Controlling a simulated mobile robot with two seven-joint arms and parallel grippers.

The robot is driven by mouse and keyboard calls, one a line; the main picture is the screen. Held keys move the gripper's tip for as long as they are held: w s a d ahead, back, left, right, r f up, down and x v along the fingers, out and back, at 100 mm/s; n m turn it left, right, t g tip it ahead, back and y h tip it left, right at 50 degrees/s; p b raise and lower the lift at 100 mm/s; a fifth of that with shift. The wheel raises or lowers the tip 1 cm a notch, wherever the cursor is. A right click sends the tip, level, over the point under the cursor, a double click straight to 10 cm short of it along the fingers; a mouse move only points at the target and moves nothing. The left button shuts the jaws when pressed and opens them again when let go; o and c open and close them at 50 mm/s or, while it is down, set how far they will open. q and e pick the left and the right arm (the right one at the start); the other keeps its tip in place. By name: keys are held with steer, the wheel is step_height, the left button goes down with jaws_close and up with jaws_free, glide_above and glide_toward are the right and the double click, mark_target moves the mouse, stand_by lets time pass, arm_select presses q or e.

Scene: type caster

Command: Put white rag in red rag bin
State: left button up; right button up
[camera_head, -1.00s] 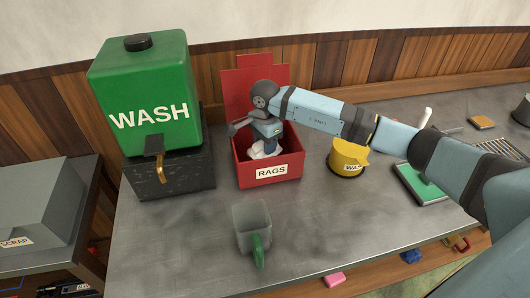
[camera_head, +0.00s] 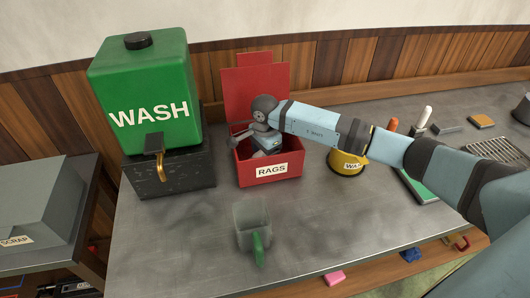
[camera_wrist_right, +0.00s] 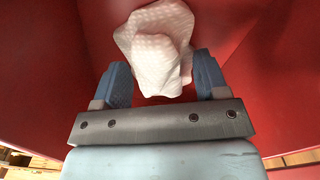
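The red rag bin (camera_head: 243,174), labelled RAGS, stands on the bench left of centre in the head view, with a tall red back panel. My right arm reaches in from the right, and its gripper is down inside the bin, largely hidden by the front wall. In the right wrist view my right gripper (camera_wrist_right: 163,80) has its blue fingers wide apart. The white rag (camera_wrist_right: 158,40) lies crumpled between and beyond the fingertips, against the red interior. I cannot make out the rag in the head view. My left gripper does not show.
A green WASH tank (camera_head: 150,85) on a dark block stands left of the bin. A yellow tin (camera_head: 347,163) is at the right, partly behind my arm. The bench front left is clear.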

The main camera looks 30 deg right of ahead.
steer(key=shift+r, duration=0.35)
step_height(320, 180, up, 12)
steer(key=shift+f+b, duration=0.15)
steer(key=shift+b, duration=0.25)
stand_by(0.3)
